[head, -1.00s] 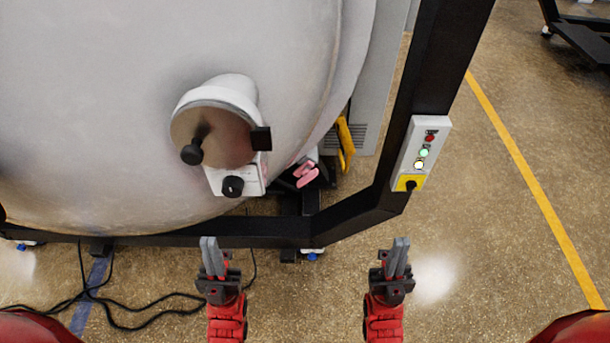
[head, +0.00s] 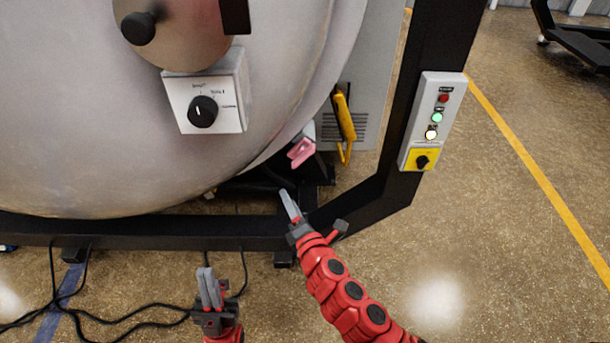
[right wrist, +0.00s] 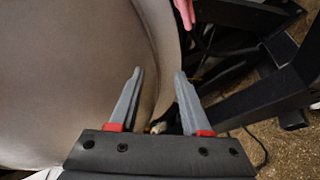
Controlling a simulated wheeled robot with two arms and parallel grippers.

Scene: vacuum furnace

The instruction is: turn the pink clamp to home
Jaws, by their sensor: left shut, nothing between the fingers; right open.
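The pink clamp (head: 301,152) is small and sits behind the lower right edge of the big grey furnace vessel (head: 285,95). In the right wrist view the pink clamp (right wrist: 186,12) shows at the top edge, partly cut off. My right gripper (head: 288,203) is below the clamp and apart from it, pointing up towards it. In the right wrist view my right gripper (right wrist: 157,85) is open and empty, with the vessel's rim behind its fingers. My left gripper (head: 208,285) is shut and empty, low in the head view, in front of the frame.
The black frame (head: 160,232) crosses below the vessel and rises at the right. A knob box (head: 222,108) is on the vessel. A yellow handle (head: 345,118) hangs right of the clamp. A button panel (head: 432,122) is on the upright. Cables (head: 125,308) lie on the floor.

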